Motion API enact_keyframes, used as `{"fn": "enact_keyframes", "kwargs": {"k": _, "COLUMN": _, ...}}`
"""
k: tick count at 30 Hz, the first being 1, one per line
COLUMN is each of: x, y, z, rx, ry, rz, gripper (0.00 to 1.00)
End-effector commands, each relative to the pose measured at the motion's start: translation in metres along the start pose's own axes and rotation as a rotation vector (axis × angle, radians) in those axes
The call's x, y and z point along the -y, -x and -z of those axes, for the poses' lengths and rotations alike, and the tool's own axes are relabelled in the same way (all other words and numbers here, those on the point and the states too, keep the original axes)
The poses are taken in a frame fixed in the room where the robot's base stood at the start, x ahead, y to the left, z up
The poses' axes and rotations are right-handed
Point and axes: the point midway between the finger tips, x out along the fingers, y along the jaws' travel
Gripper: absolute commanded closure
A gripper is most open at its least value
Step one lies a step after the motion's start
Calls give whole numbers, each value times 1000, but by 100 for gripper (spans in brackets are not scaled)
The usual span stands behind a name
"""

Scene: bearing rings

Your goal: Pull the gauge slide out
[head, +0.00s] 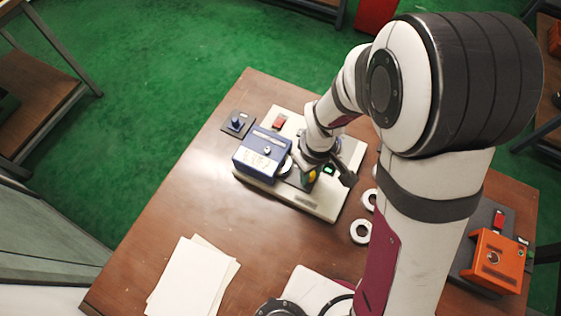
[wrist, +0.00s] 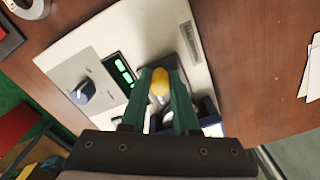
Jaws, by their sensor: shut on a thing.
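The gauge stand has a cream base plate (head: 318,208) that carries a blue box (head: 262,152) at its left. It also shows in the wrist view (wrist: 160,28), with a lit green display (wrist: 122,72) and a dark blue knob (wrist: 83,92). A yellow knob (wrist: 160,82), which looks like the handle of the gauge slide, sits between the two dark green fingers of my gripper (wrist: 161,90). My gripper (head: 308,177) is shut on this knob just right of the blue box. The slide's body is mostly hidden by the fingers.
An orange box (head: 498,261) stands on a dark plate at the right. White papers (head: 192,278) lie at the front left. A small dark switch block (head: 238,123) sits behind the blue box.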

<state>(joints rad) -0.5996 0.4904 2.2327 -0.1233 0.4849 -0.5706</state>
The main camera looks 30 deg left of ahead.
Motion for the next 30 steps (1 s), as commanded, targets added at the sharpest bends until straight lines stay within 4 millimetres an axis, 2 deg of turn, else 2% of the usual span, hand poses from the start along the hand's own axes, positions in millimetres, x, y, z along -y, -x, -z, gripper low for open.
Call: {"fn": "enact_keyframes", "kwargs": {"k": 30, "x": -41, "y": 1, "z": -69, "rx": -2, "ry": 0, "rz": -2, "gripper": 100}}
